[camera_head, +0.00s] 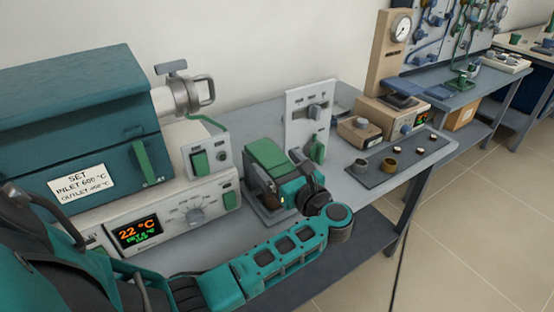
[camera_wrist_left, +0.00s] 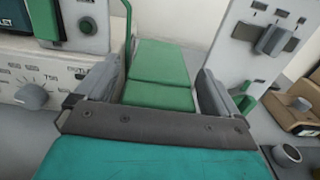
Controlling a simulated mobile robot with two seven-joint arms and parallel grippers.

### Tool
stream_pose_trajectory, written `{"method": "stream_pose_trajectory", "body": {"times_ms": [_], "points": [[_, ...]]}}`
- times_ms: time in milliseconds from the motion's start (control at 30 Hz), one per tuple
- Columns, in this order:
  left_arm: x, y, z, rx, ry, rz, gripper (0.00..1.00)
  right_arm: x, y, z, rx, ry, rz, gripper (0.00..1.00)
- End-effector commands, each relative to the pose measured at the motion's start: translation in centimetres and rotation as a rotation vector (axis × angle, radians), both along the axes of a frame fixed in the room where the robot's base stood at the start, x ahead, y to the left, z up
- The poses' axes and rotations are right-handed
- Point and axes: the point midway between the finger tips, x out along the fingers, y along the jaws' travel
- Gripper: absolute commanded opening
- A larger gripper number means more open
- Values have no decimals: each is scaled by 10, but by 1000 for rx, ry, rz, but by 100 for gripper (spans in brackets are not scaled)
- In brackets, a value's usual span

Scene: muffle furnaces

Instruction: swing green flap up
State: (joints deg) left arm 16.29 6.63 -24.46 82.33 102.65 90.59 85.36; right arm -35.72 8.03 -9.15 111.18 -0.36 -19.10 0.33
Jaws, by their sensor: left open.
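A green flap (camera_head: 266,153) forms the top of a small grey device on the bench, between the furnace controls and an upright white panel. In the left wrist view the green surface (camera_wrist_left: 160,65) shows as two panels with a seam across, seen between my fingers. My left gripper (camera_head: 272,188) is at the near side of this device, its fingers apart, one on each side of the green surface in the left wrist view. I cannot tell whether the fingers touch it. The gripper and wrist hide the lower front of the device. My right gripper is not in view.
A teal furnace (camera_head: 80,120) stands at the left on a control unit with a display reading 22 °C. A white panel (camera_head: 308,115) with a knob and green lever stands just right of the device. A dark mat (camera_head: 375,177) with small pots lies further right.

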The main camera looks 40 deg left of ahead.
Motion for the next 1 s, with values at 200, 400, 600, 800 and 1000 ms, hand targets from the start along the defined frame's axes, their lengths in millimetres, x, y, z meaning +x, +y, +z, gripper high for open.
{"method": "stream_pose_trajectory", "body": {"times_ms": [200, 400, 600, 800, 1000], "points": [[0, 0, -1, 0, 1, 0, 96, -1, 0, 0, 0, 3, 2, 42], [0, 0, 0, 0, 1, 0, 84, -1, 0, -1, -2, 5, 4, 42], [0, 0, 0, 0, 1, 0, 65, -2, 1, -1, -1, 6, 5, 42], [0, 0, 0, 0, 1, 1, 46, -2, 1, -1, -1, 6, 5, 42], [0, 1, 0, 0, 1, 1, 27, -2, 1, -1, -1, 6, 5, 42]]}}
